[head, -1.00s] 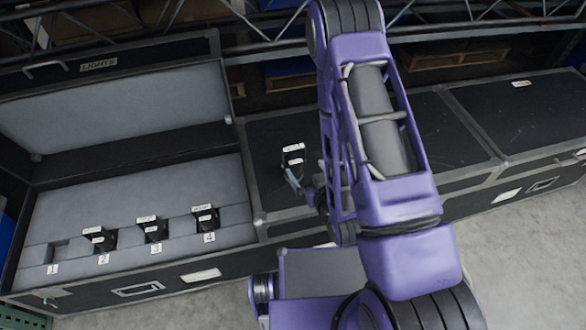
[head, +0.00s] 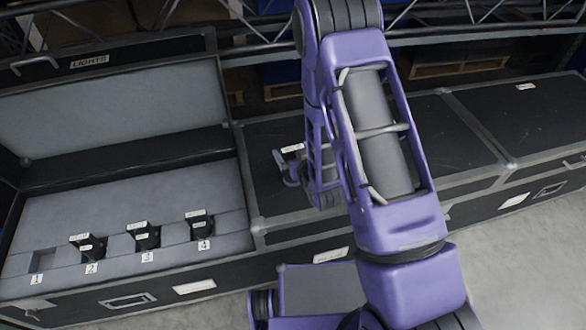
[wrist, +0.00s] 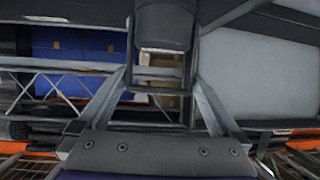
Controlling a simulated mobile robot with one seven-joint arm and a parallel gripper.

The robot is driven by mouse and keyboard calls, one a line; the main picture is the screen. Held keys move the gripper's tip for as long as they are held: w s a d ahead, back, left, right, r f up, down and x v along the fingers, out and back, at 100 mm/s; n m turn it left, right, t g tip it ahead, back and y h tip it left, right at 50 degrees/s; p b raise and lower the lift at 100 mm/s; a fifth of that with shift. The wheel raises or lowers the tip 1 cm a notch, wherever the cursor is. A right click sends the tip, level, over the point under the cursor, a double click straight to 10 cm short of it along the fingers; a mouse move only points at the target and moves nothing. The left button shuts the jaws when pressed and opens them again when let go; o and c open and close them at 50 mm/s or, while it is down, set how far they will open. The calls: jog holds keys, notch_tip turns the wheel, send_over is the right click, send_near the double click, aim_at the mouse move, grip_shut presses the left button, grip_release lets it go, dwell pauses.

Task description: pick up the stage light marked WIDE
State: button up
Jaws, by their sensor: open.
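A small black stage light with white labels (head: 292,149) stands on the closed black case right of the open case, partly hidden by my arm. My gripper (head: 286,170) is right beside it. In the wrist view my gripper (wrist: 163,65) has its fingers spread, with a dark rounded body (wrist: 165,25), probably this light, between or just beyond the tips; contact cannot be told. Three similar lights sit in the open case at slot 2 (head: 90,247), slot 3 (head: 146,236) and slot 4 (head: 200,225). Their label words are too small to read, so WIDE cannot be identified.
The open case marked LIGHTS (head: 8,292) has its lid raised behind; slot 1 (head: 43,261) is empty. Another black case (head: 520,110) continues to the right. A metal truss (head: 450,28) runs behind the cases. Bare floor (head: 510,260) lies in front at right.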

jog(key=x, duration=0.3)
jog(key=shift+w, duration=0.2)
jog(key=shift+c, duration=0.2)
grip_shut()
